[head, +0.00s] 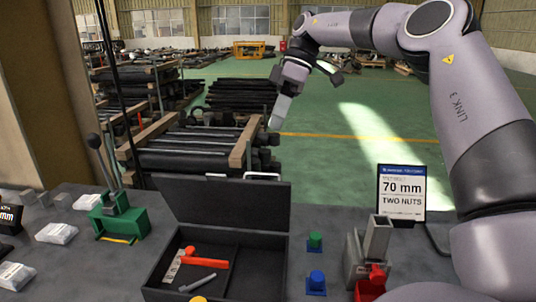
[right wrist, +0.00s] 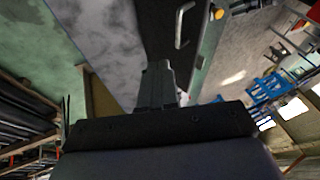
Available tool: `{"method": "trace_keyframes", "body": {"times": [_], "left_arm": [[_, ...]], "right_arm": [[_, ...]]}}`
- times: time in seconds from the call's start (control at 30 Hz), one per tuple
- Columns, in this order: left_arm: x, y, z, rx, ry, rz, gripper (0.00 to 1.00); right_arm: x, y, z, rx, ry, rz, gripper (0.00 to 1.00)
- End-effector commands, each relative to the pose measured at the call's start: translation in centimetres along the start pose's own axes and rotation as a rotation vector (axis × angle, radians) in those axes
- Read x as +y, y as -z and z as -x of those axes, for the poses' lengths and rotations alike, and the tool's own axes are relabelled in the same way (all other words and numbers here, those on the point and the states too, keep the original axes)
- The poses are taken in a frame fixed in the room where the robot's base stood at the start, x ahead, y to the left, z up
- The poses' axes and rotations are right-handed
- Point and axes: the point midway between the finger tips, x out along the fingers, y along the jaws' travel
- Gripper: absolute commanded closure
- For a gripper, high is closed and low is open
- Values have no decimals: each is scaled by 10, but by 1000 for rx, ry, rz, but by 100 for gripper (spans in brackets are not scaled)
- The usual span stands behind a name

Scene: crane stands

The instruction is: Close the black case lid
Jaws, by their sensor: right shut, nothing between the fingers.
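The black case (head: 160,272) sits on the grey bench with its lid (head: 225,203) standing open at the back. A pale handle (head: 262,176) shows at the lid's top edge. The case has two compartments; a red-handled hammer (head: 207,259) and a grey tool (head: 197,283) lie in the left one. My right gripper (head: 274,122) is shut and empty, pointing down, above the lid's top edge in the picture and apart from it. In the right wrist view its closed fingers (right wrist: 157,85) show beside a dark panel with a metal handle (right wrist: 184,25), probably the lid. My left gripper is out of view.
A green press (head: 120,220) with a lever and several white packets (head: 56,233) stand left of the case. Green (head: 315,241) and blue (head: 316,281) blocks, a grey and red fixture (head: 372,250) and a "70 mm" screen (head: 401,193) stand right. Racks of dark bars (head: 190,150) lie behind.

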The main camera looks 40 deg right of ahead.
Motion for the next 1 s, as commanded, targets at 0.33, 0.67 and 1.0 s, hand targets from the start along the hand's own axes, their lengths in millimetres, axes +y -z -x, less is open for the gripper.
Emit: {"method": "trace_keyframes", "body": {"times": [0.33,0.67,1.0], "left_arm": [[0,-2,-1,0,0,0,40],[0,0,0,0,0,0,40],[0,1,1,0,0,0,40]], "right_arm": [[-3,-1,-52,1,1,2,100],[-20,-6,-72,1,1,1,100],[-25,-7,-79,1,-2,0,100]]}}
